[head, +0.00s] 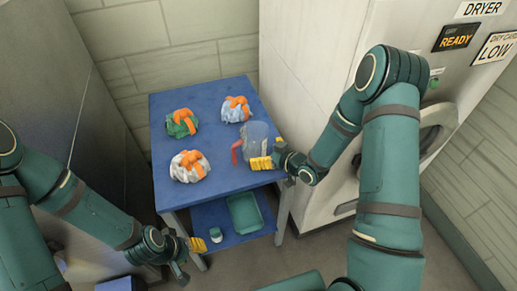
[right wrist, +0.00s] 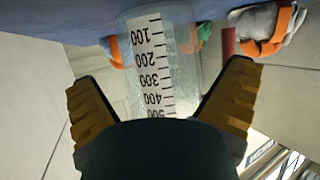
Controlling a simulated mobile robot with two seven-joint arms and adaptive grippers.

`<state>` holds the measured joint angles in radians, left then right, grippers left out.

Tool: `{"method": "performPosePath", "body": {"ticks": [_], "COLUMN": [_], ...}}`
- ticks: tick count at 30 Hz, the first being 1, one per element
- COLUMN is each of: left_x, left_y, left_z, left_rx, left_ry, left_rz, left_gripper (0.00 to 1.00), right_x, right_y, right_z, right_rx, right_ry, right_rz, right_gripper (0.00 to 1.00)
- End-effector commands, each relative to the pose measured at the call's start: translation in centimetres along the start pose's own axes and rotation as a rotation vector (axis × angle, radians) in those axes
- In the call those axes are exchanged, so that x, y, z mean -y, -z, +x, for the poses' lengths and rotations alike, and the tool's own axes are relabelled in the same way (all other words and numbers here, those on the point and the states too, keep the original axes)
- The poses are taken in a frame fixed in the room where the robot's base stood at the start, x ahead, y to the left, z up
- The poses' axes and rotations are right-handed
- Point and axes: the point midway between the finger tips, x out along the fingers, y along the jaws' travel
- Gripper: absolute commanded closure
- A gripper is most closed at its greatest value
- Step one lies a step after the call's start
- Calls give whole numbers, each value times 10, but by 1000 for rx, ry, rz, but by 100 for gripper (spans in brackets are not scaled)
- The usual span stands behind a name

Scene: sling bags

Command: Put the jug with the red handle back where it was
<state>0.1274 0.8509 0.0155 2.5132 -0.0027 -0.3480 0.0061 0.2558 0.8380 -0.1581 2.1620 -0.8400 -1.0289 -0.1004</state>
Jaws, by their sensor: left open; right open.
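The clear jug (head: 257,140) stands upright on the blue table top (head: 170,104), near its right side. Its red handle (head: 236,152) points left in the head view. In the right wrist view the jug (right wrist: 155,60) shows its white volume scale between the fingers, and part of the red handle (right wrist: 228,42) shows to its right. My right gripper (head: 262,162) is open at the jug's near side; whether it touches the jug I cannot tell. My left gripper (head: 199,245) is open and empty, low, by the table's front left leg.
Three sling bags with orange straps lie on the table: green (head: 180,126), light blue (head: 234,112) and white (head: 186,170). The lower shelf (head: 222,238) holds a green tray (head: 246,198) and a small white-and-green item (head: 215,233). The dryer (head: 325,50) stands close on the right.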

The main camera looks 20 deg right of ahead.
Motion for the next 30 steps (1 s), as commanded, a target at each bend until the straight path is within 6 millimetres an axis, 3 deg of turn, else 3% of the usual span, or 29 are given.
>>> {"method": "performPosePath", "body": {"ticks": [3, 10, 15, 20, 25, 30], "left_x": [-1, -2, -3, -3, -3, -3], "left_y": [1, 2, 3, 3, 3, 3], "left_z": [-3, -6, -7, -7, -7, -7], "left_rx": [-1, -5, -6, -7, -7, -7], "left_ry": [0, 1, 1, 1, 1, 1], "left_rz": [-1, -2, -2, -2, -2, -2], "left_gripper": [54, 54, 54, 54, 54, 54], "right_x": [-2, -1, 0, 10, 53, 118], "right_y": [1, 0, 0, -11, -54, -100], "right_z": [-28, -70, -86, -82, -66, -77], "right_rx": [0, 0, 1, 65, 323, 642], "right_ry": [-4, -4, -2, -15, -60, -99], "right_rz": [2, 1, 1, 57, 267, 509], "right_gripper": [0, 0, 0, 0, 0, 0]}}
